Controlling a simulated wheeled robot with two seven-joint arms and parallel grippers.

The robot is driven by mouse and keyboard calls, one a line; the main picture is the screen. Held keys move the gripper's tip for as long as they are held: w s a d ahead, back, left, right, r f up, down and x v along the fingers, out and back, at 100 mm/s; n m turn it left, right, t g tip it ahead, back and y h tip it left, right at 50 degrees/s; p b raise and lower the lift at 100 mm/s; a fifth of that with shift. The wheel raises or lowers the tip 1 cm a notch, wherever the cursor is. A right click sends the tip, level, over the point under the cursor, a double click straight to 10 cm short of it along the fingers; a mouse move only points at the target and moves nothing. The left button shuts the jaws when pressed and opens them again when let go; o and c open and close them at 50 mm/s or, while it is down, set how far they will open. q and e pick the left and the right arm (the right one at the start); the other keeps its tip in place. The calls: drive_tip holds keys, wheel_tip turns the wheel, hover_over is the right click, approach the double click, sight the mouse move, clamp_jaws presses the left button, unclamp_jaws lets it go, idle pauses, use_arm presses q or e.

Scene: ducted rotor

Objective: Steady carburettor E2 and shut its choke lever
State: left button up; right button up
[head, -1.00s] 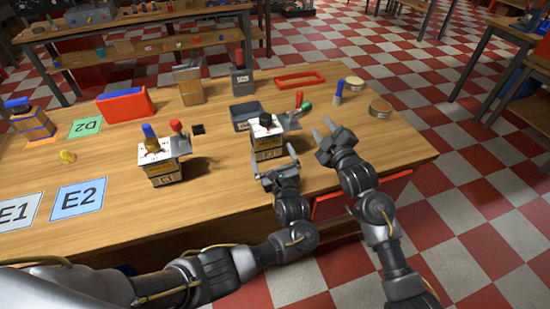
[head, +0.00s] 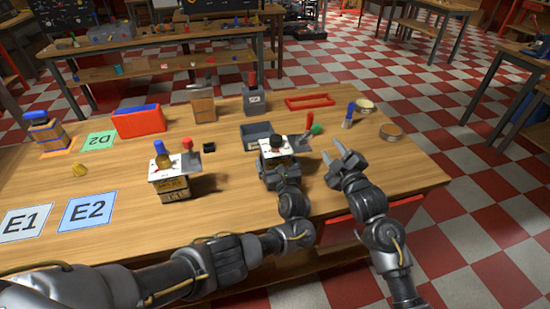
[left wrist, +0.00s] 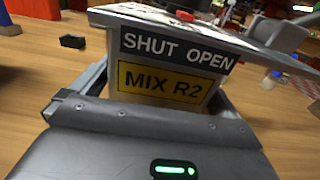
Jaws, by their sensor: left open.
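Carburettor E2 (head: 277,145) stands upright on the table, a boxy body with a white top plate and a black knob. In the left wrist view its near side (left wrist: 165,75) carries the labels "SHUT OPEN" and "MIX R2". A red-handled lever (head: 308,121) sticks up at its right, tilted right. My left gripper (head: 278,172) is low at its near side, open, with a finger along each side of the body; I cannot tell whether they touch it. My right gripper (head: 340,160) is open and empty, right of the carburettor and apart from the lever.
A green knob (head: 317,129) shows beside the lever. A grey bin (head: 256,137) is close behind. A blue-handled tool (head: 349,115) and round tins (head: 391,130) stand right.

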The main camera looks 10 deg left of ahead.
use_arm(q)
drive_tip(key=shift+x, duration=1.3)
drive_tip(key=c, duration=1)
